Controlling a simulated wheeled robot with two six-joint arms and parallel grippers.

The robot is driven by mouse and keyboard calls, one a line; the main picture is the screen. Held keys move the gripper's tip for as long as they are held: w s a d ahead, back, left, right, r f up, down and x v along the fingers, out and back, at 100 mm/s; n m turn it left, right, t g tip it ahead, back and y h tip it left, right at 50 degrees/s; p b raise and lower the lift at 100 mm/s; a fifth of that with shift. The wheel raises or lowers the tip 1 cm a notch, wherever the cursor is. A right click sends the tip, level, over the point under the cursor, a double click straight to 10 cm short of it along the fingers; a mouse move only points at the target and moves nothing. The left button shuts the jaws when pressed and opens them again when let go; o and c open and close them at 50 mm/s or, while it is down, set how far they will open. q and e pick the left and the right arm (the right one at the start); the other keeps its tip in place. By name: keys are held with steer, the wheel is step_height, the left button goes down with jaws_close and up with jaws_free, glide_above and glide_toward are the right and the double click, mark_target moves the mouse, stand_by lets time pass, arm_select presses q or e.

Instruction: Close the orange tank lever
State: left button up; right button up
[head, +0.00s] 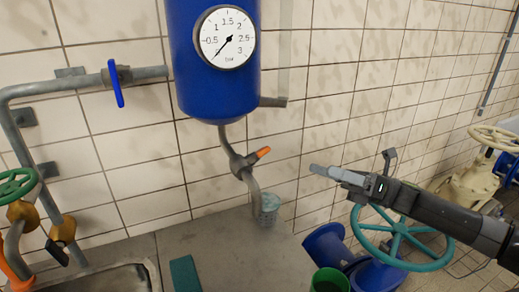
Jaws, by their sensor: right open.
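The orange tank lever (263,152) sits on a grey valve in the thin outlet pipe (226,137) under the blue tank (217,88). The lever points up and to the right from the valve body. My right gripper (318,170) comes in from the right, to the right of the lever and slightly lower in the picture. Its fingers point left toward the valve, with a visible gap in the picture between them and the lever. It is open and holds nothing. My left gripper is not in view.
A round gauge (224,38) is on the tank. A blue-handled valve (117,84) is on the left pipe. A glass (268,208) stands under the outlet on the grey counter (222,250). A teal handwheel (400,238) lies below my right arm.

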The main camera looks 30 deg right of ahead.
mark_target(264, 149)
steer(key=shift+p+x, duration=1.4)
steer(key=shift+x, duration=6.25)
steer(key=shift+d+r, duration=0.1)
steer(key=shift+c, duration=0.2)
steer(key=c, duration=0.9)
steer(key=shift+c, duration=0.2)
